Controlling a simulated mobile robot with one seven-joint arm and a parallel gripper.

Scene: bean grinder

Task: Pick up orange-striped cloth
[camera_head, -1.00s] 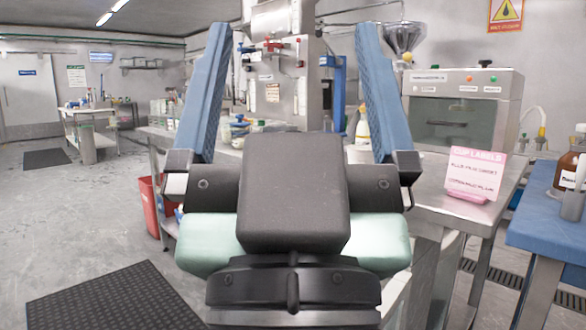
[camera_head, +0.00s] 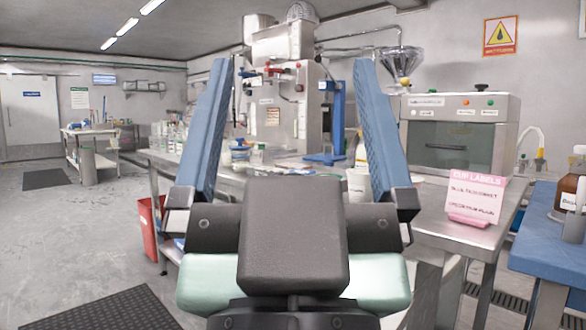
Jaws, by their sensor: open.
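My gripper (camera_head: 291,125) is in the foreground with two blue fingers spread wide apart, and nothing is between them up close. It points toward the steel bench (camera_head: 432,205) and the machine behind it. I cannot make out an orange-striped cloth in the head view. My gripper and arm hide part of the bench and the floor in the middle.
A bean grinder (camera_head: 295,90) stands at the back. A steel oven (camera_head: 460,132) and a pink label sign (camera_head: 476,199) stand on the right. A blue-topped table (camera_head: 548,226) is at the far right. The left floor is open.

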